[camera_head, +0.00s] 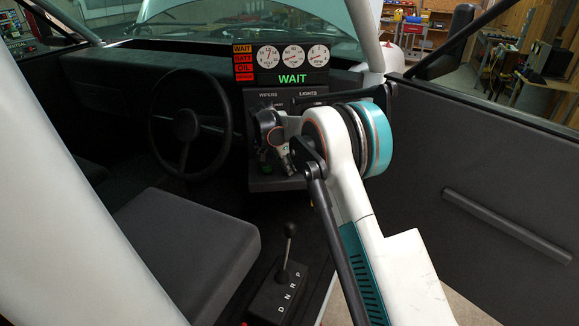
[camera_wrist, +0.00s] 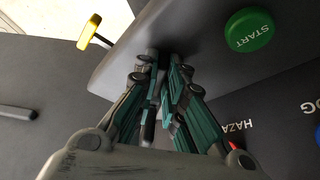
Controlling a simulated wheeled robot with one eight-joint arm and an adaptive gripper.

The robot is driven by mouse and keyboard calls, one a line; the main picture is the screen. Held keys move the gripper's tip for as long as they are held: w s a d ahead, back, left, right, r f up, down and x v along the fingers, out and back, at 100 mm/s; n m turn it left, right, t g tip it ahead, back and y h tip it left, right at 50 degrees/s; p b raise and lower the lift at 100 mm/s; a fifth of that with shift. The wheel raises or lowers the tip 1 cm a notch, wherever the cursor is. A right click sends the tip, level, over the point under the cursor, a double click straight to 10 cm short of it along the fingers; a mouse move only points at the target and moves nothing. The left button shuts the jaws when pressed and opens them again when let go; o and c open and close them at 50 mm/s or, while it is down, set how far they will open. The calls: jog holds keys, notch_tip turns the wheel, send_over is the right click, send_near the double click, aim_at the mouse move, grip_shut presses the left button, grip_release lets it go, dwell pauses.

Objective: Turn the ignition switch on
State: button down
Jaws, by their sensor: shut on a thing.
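My gripper (camera_wrist: 165,62) is shut at the dark control panel (camera_wrist: 205,45), its fingertips against the panel face. The ignition switch is between the fingertips and almost wholly hidden by them, so its turn position cannot be read. A round green START button (camera_wrist: 250,30) is to the right of the fingertips in the wrist view, apart from them. In the head view my gripper (camera_head: 273,138) reaches the panel (camera_head: 262,184) below the WIPERS and LIGHTS labels, and my arm covers much of it. The display (camera_head: 292,78) shows WAIT in green, beside amber and red lamps (camera_head: 243,62).
A yellow-ended knob (camera_wrist: 90,32) sticks out past the panel's edge. A steering wheel (camera_head: 188,125) and a seat (camera_head: 185,240) are at left. A gear lever (camera_head: 288,245) stands low between seat and arm. The door (camera_head: 490,190) is at right.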

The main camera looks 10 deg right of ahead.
jog(key=c, duration=1.7)
grip_release()
jog(key=v, duration=1.2)
jog(key=shift+a, duration=0.1)
jog(key=shift+s+r, duration=0.1)
